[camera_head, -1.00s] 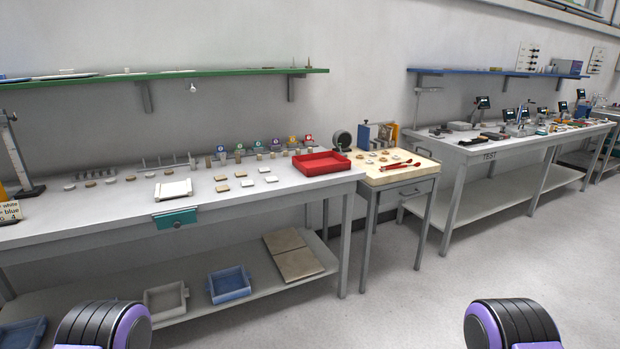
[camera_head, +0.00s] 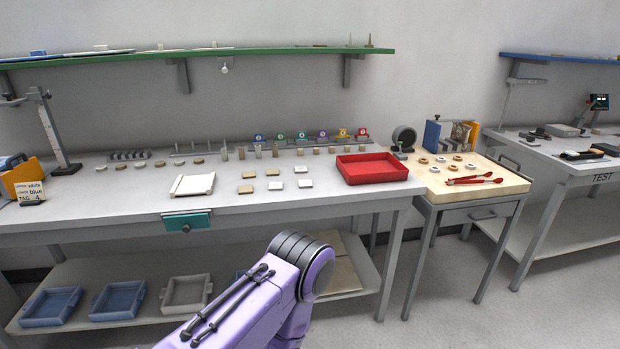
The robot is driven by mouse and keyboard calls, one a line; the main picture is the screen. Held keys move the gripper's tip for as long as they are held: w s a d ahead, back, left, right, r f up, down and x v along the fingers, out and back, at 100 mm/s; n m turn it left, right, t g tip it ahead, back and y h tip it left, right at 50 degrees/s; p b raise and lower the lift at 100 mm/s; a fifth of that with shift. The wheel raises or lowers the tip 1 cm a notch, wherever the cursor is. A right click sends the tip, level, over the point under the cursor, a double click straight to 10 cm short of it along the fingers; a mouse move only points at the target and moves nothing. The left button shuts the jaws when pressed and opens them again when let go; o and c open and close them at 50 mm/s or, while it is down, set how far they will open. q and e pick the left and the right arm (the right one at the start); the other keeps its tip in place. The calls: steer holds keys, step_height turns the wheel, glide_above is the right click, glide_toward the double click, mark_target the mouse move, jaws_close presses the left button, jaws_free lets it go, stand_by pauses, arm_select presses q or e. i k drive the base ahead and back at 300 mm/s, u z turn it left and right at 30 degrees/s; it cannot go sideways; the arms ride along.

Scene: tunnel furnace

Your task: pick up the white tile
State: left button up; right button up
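Several small square tiles lie in two short rows on the left workbench, in the middle of the camera_head view. White tiles lie at the front (camera_head: 276,186), at the front right (camera_head: 306,183) and at the back right (camera_head: 300,169). Tan tiles (camera_head: 246,188) lie at the left of the rows. The frames do not tell which white tile is meant. One of my purple arms (camera_head: 260,300) is below the bench's front edge; no fingers show on it. Neither of my grippers is in view.
A red tray (camera_head: 371,168) stands right of the tiles, and a white plate (camera_head: 192,185) lies left. A teal drawer (camera_head: 187,222) hangs under the bench edge. A small table (camera_head: 475,184) holds rings and red tongs. Blue bins (camera_head: 118,301) sit on the lower shelf.

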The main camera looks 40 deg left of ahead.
mark_target(273, 186)
steer(key=u, duration=0.25)
steer(key=i, duration=0.85)
steer(key=u, duration=0.6)
